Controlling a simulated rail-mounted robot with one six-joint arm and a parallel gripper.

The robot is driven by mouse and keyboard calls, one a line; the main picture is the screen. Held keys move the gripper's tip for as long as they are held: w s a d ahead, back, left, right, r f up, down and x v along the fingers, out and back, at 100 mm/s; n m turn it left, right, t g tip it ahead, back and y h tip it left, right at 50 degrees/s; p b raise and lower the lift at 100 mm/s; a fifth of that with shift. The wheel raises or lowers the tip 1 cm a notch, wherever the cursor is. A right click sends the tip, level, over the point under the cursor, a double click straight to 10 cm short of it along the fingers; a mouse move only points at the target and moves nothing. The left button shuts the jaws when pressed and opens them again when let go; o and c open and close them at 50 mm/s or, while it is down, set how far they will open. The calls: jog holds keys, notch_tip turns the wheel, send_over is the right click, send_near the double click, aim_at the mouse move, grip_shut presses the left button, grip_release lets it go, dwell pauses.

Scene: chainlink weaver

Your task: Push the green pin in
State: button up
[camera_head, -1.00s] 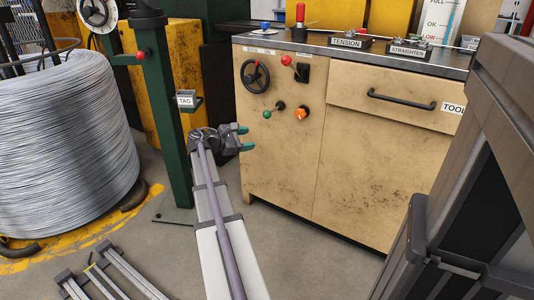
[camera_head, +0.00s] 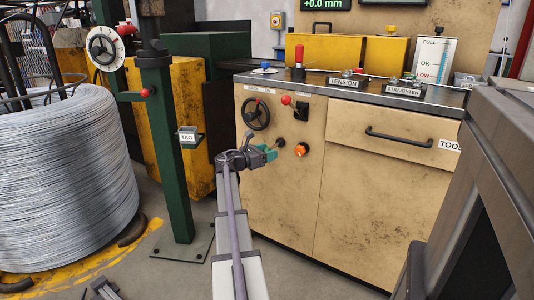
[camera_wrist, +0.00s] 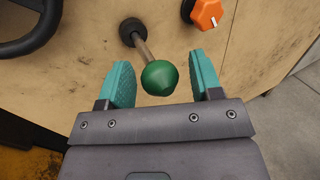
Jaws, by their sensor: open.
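The green pin (camera_wrist: 159,77) has a round green head on a metal rod that sticks out of a black collar on the tan cabinet front. In the wrist view its head sits between the two teal fingertips of my gripper (camera_wrist: 162,80), with a gap on both sides. My gripper is open. In the head view my gripper (camera_head: 265,153) is at the panel, left of the orange knob, and the green head cannot be told apart from the teal fingers there.
An orange knob (camera_head: 301,150) is close to the right of the pin. A black handwheel (camera_head: 256,114) and a red-knobbed lever (camera_head: 287,100) sit above. A green post (camera_head: 171,150) and wire coil (camera_head: 60,180) stand left.

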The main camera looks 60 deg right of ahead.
jog(key=shift+c, duration=0.3)
grip_shut()
jog(key=shift+d, duration=0.1)
